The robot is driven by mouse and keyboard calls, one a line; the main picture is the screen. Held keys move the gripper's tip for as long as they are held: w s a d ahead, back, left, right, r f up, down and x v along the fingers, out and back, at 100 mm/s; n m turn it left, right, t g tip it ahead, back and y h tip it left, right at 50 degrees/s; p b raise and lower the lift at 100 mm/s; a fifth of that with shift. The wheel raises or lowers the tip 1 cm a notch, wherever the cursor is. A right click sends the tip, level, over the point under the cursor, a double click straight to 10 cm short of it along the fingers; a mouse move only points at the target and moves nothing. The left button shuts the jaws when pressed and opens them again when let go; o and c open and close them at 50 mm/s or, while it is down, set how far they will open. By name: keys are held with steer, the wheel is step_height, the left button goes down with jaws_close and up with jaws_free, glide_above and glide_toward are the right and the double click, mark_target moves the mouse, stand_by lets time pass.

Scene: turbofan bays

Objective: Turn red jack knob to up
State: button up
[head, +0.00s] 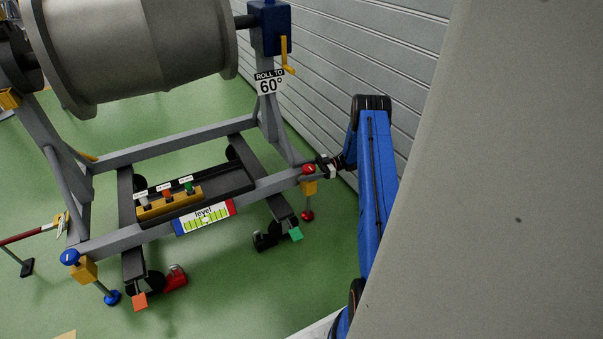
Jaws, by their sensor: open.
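The red jack knob (309,169) sits on top of a yellow jack block (309,187) at the right corner of the grey stand frame. A red jack foot (307,216) stands below it on the floor. My gripper (319,168) is at the knob's right side, at about the knob's height, reached by my blue arm from the right. Its fingers are small and dark here, and I cannot tell whether they touch the knob. A level gauge (204,218) with a yellow-green scale and red and blue ends hangs on the front beam.
A blue jack knob (70,257) is at the stand's left corner. A large grey cylinder (140,45) hangs above. A "ROLL TO 60°" sign (269,82) is on the right post. A grey shutter wall (350,60) is close behind my arm.

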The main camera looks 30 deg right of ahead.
steer(key=s+d, duration=0.1)
steer(key=d, duration=0.6)
steer(key=shift+d, duration=0.15)
stand_by(0.4)
